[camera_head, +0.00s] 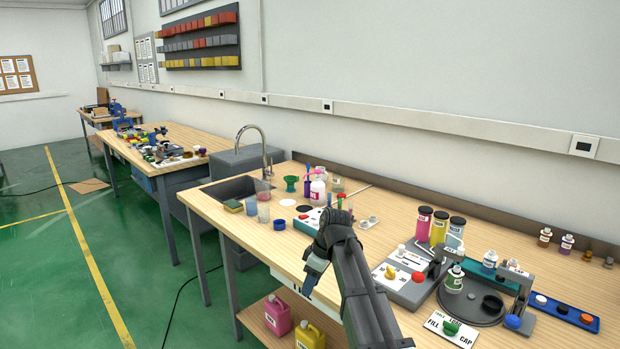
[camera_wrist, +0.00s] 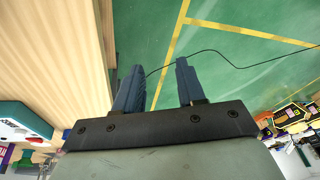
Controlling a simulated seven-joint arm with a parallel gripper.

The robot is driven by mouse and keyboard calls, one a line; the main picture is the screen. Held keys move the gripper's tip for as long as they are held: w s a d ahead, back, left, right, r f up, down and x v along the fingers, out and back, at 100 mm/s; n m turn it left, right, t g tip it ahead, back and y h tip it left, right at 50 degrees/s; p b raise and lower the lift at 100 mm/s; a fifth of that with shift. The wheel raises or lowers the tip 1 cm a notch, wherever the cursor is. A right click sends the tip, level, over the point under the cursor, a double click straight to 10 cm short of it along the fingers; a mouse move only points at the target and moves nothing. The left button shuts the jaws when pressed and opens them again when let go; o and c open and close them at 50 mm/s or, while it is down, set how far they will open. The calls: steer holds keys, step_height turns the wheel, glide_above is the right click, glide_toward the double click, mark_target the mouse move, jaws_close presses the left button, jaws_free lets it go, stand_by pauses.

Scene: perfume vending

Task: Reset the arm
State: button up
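My gripper (camera_head: 311,274) hangs just off the front edge of the wooden workbench (camera_head: 283,246) in the head view, with its fingers pointing down. My dark grey arm rises from the bottom of the picture and bends over in front of the bench. In the wrist view my gripper (camera_wrist: 158,80) shows two blue fingers held apart. Nothing is between them, and green floor (camera_wrist: 225,60) shows in the gap.
A filling station (camera_head: 408,280) with bottles and a round turntable (camera_head: 470,305) stands right of my arm. A sink (camera_head: 232,189), cups and a pink bottle (camera_head: 318,190) are at the left. Jugs (camera_head: 278,315) stand on the lower shelf. The floor at the left is open.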

steer(key=s+d+f+m+g+h, duration=0.1)
steer(key=s+d+f+m, duration=0.15)
steer(key=s+f, duration=0.65)
steer(key=s+d+f+m+g, duration=0.15)
steer(key=d+f, duration=0.25)
steer(key=f, duration=1)
steer(key=s+d+f+m+g+h, duration=0.1)
steer(key=s+d+f+m, duration=0.35)
steer(key=f, duration=0.75)
steer(key=s+d+f+m+g, duration=0.1)
steer(key=s+f, duration=0.4)
steer(key=s, duration=0.6)
steer(key=s+d+f+m+g+h, duration=0.1)
steer(key=s+d+f+m, duration=0.1)
steer(key=s+f, duration=0.4)
steer(key=s+d+f+m+g, duration=0.1)
steer(key=s+f, duration=0.5)
steer(key=s, duration=1)
steer(key=shift+s+d+f+m+g, duration=0.2)
steer(key=shift+d+m+g, duration=0.15)
steer(key=shift+d, duration=0.45)
